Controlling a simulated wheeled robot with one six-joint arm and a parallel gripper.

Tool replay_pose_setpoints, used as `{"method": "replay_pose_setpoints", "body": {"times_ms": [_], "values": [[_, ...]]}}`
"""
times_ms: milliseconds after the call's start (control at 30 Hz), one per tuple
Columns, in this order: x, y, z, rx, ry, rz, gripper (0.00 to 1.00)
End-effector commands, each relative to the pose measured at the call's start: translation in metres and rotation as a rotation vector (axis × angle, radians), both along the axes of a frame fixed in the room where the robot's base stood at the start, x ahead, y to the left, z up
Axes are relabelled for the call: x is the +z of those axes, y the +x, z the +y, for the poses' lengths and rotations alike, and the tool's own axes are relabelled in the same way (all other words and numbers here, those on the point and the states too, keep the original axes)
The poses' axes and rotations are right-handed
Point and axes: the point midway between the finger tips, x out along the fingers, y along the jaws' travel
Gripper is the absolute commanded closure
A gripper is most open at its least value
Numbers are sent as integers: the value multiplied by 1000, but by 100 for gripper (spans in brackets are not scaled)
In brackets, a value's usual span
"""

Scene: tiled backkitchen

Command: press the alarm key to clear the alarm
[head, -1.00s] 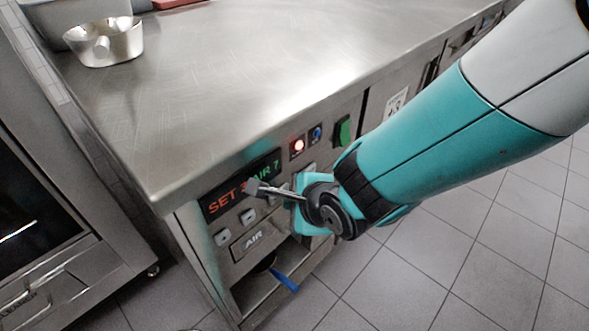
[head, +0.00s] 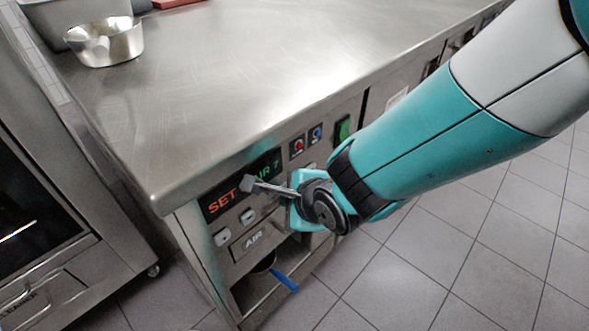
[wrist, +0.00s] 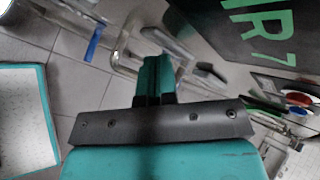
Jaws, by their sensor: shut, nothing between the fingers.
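The control panel is on the front of the steel counter. Its dark display (head: 214,208) reads "SET" in orange and "IR 7" in green, partly covered by a grey part on my wrist. Below it are small pale keys, one at the left (head: 223,238) and one beside it (head: 248,216); those farther right are hidden behind my wrist. I cannot tell which is the alarm key. A red lamp (head: 298,146), now dull, sits right of the display. My gripper (wrist: 155,66) is shut and empty, close to the panel; whether it touches a key is unclear.
A blue lamp (head: 316,133) and a green switch (head: 342,130) sit right of the red lamp. A steel bowl (head: 104,42) stands on the mostly clear countertop (head: 230,80).

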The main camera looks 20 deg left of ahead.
Motion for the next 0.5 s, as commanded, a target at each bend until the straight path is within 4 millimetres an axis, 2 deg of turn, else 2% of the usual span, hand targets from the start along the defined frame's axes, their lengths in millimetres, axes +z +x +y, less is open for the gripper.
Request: {"method": "replay_pose_setpoints", "body": {"times_ms": [267, 500], "values": [[0, -1, -2, 0, 1, -1, 100], [0, -6, -14, 0, 0, 0, 100]]}}
